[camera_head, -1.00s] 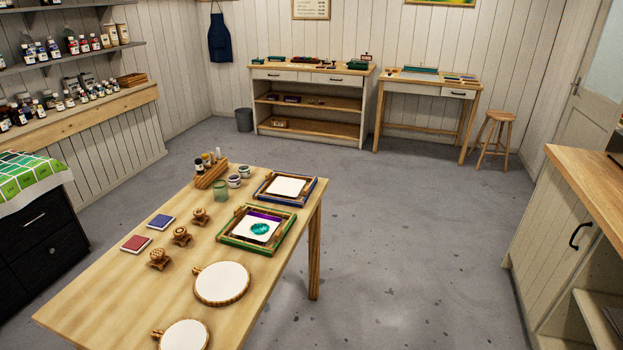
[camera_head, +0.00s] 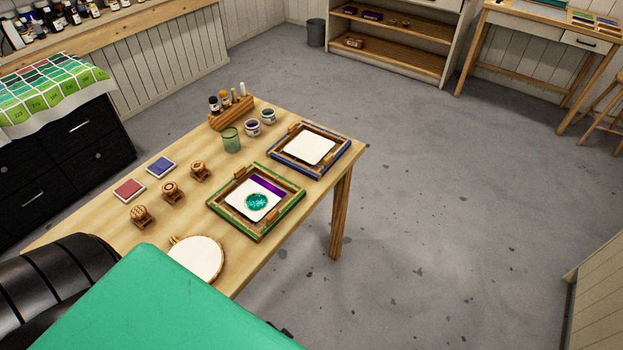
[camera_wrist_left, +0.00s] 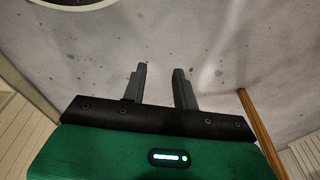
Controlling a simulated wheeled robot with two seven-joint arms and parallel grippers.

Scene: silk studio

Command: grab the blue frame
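The blue frame (camera_head: 335,160) lies flat at the far right corner of the wooden table, with a white panel (camera_head: 309,148) inside it. A green frame (camera_head: 242,222) with a teal and purple print lies nearer on the same table. My left arm enters the head view at bottom left, its green housing covering the table's near end; its fingers do not show there. In the left wrist view my left gripper (camera_wrist_left: 161,88) has its two fingers apart and empty, over grey floor. My right gripper is not in view.
On the table (camera_head: 107,202) are a round hoop (camera_head: 197,259), several wooden stamps, two ink pads, a green glass (camera_head: 231,140), small jars and a bottle rack (camera_head: 230,113). Open floor lies right of the table. A black drawer cabinet (camera_head: 60,165) stands at left.

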